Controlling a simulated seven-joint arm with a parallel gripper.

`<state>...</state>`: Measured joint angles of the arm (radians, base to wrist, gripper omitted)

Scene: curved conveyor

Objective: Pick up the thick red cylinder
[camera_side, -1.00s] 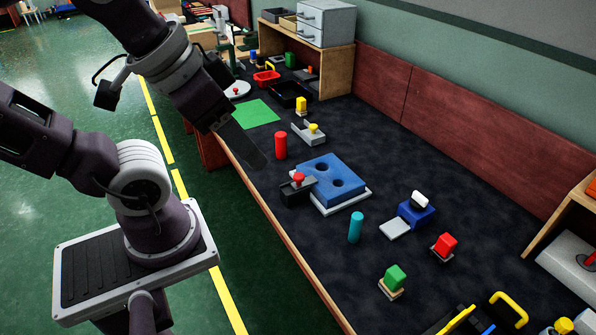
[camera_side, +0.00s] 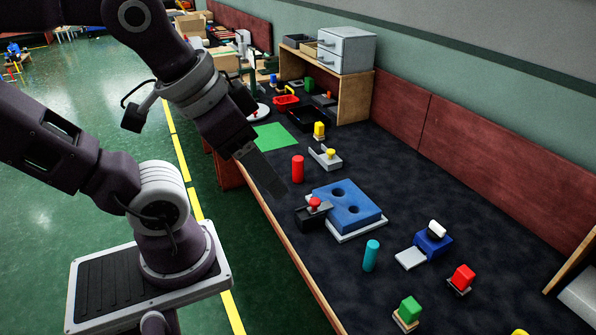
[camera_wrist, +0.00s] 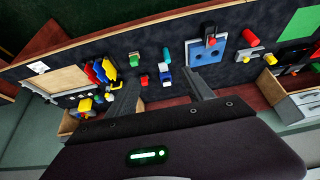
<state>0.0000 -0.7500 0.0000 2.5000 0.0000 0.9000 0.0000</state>
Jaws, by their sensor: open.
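The thick red cylinder (camera_side: 297,169) stands upright on the dark table in the side view, left of the blue block with two holes (camera_side: 360,200). In the wrist view a small red shape right of the blue block appears to be the red cylinder (camera_wrist: 248,39). My gripper (camera_side: 277,188) is above the table's front edge, apart from the cylinder and nearer the camera. In the wrist view my gripper (camera_wrist: 162,78) has its two fingers spread wide with nothing held between them.
A black box with a red button (camera_side: 314,212) sits beside the blue block. A teal cylinder (camera_side: 371,255), a red block (camera_side: 462,278) and a green block (camera_side: 408,310) stand toward the front. A grey holder with a yellow knob (camera_side: 326,157) is behind the cylinder. A green mat (camera_side: 274,137) lies farther back.

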